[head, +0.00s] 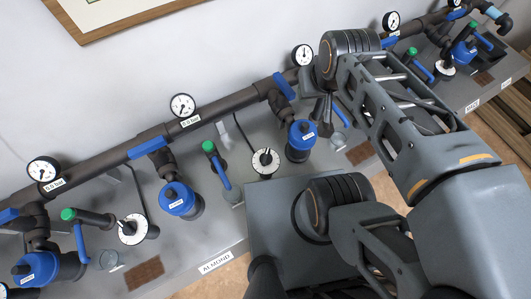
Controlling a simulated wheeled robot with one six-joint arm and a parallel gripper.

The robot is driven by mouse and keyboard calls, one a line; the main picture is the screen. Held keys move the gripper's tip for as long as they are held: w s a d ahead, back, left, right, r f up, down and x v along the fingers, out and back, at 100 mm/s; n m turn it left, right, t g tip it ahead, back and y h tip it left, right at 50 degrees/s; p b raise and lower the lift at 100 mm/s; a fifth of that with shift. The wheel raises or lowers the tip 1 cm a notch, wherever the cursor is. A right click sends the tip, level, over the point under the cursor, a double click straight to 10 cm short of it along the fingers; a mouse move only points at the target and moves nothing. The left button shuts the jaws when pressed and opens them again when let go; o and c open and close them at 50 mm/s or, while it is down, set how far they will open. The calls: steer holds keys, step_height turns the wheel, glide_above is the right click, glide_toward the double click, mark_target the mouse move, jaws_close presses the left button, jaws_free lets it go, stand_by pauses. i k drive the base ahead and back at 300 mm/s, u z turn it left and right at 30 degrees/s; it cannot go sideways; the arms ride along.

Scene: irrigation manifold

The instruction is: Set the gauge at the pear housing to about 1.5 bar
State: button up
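No label that I can read says pear, so I cannot tell which housing is the pear one. Several blue-capped housings stand along the manifold: one at the lower left (37,268), one left of centre (177,199), one by my gripper (301,136), one at the far right (466,52). White round gauges sit on the pipe, including a left gauge (43,169), a middle gauge (183,105) and a gauge beside my arm (302,55); their needles are too small to read surely. My gripper (320,118) is partly hidden behind my wrist, above the bench; its fingers are unclear.
White dials with dark pointers (265,162) (132,229) and green-capped blue levers (217,165) stand on the grey bench. A plate reading ALMOND (216,263) is on the bench's front edge. The dark pipe (225,111) runs along the wall. Wooden slats (499,128) lie at the right.

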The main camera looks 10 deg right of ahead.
mark_target(266, 158)
steer(key=u, duration=0.35)
steer(key=k, duration=0.45)
steer(key=u, duration=0.7)
